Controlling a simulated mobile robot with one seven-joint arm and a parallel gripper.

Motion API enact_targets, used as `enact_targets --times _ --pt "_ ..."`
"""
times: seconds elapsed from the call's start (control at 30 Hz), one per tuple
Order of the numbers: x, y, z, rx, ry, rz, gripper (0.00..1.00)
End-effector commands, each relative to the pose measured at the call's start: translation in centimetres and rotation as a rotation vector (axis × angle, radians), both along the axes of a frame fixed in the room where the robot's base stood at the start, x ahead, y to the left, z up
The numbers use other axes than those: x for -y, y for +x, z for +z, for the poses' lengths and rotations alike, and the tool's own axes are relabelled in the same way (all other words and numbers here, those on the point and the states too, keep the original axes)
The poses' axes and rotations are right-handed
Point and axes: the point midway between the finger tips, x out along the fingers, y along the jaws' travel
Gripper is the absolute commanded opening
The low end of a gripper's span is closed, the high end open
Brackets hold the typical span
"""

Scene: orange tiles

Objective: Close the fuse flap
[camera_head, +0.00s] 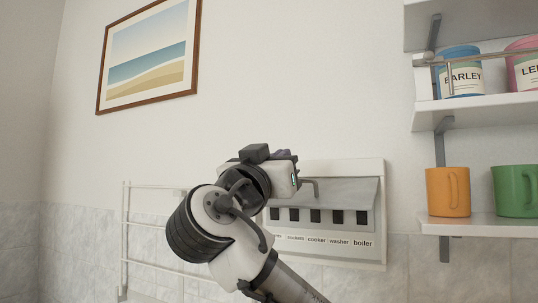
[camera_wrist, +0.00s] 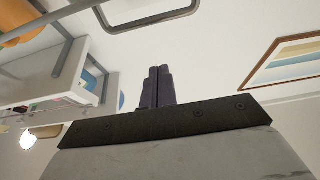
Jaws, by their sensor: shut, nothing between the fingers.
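The white fuse box (camera_head: 384,225) is on the wall in the head view. Its light grey flap (camera_head: 345,192) is tilted outward at the upper part, and a row of black switches (camera_head: 337,216) shows below it. A bent grey rod (camera_head: 313,182) shows at the flap's upper part beside my wrist. My wrist covers the box's upper left. In the wrist view my gripper (camera_wrist: 158,72) has its dark fingers together with nothing between them. In the head view my fingertips are hidden, so I cannot tell whether they touch the flap.
Labels run under the switches. To the right, shelves (camera_head: 480,224) hold an orange mug (camera_head: 448,192), a green mug (camera_head: 514,190) and canisters (camera_head: 458,72). A white wire rack (camera_head: 124,240) stands at left. A framed picture (camera_head: 148,52) hangs above.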

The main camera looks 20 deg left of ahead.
Motion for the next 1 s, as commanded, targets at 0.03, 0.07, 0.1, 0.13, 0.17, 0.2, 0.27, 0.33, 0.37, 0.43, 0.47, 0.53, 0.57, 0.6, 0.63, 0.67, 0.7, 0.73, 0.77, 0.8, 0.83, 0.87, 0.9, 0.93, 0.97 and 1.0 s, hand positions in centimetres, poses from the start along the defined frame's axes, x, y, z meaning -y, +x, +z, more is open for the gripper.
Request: enact_targets --times 0.03,0.07,0.1,0.13,0.17,0.2,0.27,0.33,0.37,0.43,0.47,0.53,0.57,0.6,0.63,0.67,0.7,0.73,0.77,0.8,0.83,0.87,0.9,0.93,0.97,1.0 --pt "0.2 1.1 1.0 -0.002 -0.001 -0.005 0.0" --pt "0.2 1.7 1.3 -0.001 -0.001 -0.005 0.0" --pt "0.2 2.4 1.6 -0.001 -0.002 -0.004 0.0" --pt "0.2 2.9 1.8 0.0 -0.002 -0.004 0.0" --pt "0.2 3.3 1.6 0.0 -0.002 -0.003 0.0" --pt "0.1 3.2 0.4 0.001 -0.005 -0.001 0.0" --pt "0.2 3.2 -0.5 0.0 -0.004 -0.002 0.0" --pt "0.2 3.2 -1.4 0.0 -0.003 -0.001 0.0" --pt "0.2 3.2 -1.7 0.0 -0.003 -0.001 0.0" --pt "0.1 3.2 -2.2 0.001 -0.002 0.0 0.0" --pt "0.1 3.2 -2.4 0.001 -0.001 0.001 0.0" --pt "0.1 3.2 -2.6 0.001 -0.001 0.001 0.0" --pt "0.1 3.2 -2.7 0.001 -0.001 0.001 0.0" --pt "0.1 3.2 -2.7 0.001 -0.001 0.001 0.0" --pt "0.1 3.2 -2.8 0.001 -0.001 0.001 0.0" --pt "0.1 3.2 -2.8 0.001 -0.001 0.001 0.0" --pt "0.1 3.2 -2.8 0.001 -0.001 0.001 0.0" --pt "0.1 3.2 -2.8 0.001 -0.001 0.001 0.0" --pt "0.1 3.2 -2.8 0.001 0.0 0.001 0.0" --pt "0.1 3.2 -2.8 0.001 -0.001 0.001 0.0" --pt "0.1 3.2 -2.8 0.001 0.0 0.001 0.0" --pt "0.1 3.2 -2.8 0.001 0.0 0.001 0.0" --pt "0.1 3.2 -2.8 0.002 0.0 0.001 0.0" --pt "0.1 3.2 -2.9 0.003 -0.001 0.001 0.0" --pt "0.1 3.2 -3.0 0.004 -0.001 0.002 0.0" --pt "0.1 3.2 -3.1 0.007 0.0 0.002 0.0"
